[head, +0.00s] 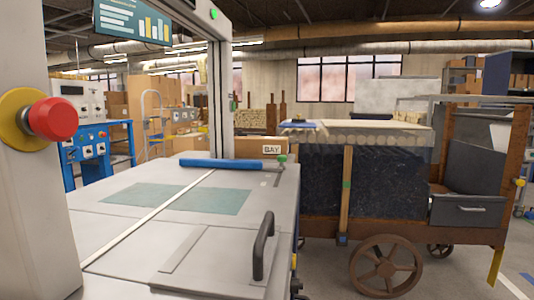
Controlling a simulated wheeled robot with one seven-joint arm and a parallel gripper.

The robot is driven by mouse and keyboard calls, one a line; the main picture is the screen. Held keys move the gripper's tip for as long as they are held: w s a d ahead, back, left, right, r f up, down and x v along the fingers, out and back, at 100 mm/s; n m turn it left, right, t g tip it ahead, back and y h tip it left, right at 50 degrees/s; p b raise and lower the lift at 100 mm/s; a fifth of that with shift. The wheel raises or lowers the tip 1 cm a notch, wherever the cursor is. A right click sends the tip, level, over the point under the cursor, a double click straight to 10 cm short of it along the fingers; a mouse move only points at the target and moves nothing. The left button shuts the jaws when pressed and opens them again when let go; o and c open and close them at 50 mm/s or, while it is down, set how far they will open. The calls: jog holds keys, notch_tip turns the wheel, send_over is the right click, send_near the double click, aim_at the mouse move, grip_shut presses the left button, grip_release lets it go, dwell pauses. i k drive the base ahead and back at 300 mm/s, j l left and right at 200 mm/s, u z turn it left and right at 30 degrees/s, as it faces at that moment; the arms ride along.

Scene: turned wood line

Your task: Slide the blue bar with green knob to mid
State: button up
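The blue bar (222,164) lies across the far end of the grey worktable (120,235). The green knob (282,159) stands at the bar's right end, near the table's right edge. A short pale strip with dark marks (264,183) runs on the tabletop just in front of the knob; its markings are too small to read. My gripper is not in view, and nothing touches the bar or knob.
A dark upright handle (262,246) stands on a plate at the table's near right. A red button (52,119) sticks out from a post at left. A wheeled wooden cart (345,190) stands close on the right. The table's middle is clear.

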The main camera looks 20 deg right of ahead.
aim_at(182, 162)
jog(key=i+l, duration=0.2)
jog(key=l, duration=0.2)
jog(key=i+l+z, duration=0.15)
jog(key=l, duration=0.25)
jog(key=i+l, duration=0.3)
jog(key=i+l+z, duration=0.1)
jog(key=i+l, duration=0.15)
jog(key=l, duration=0.25)
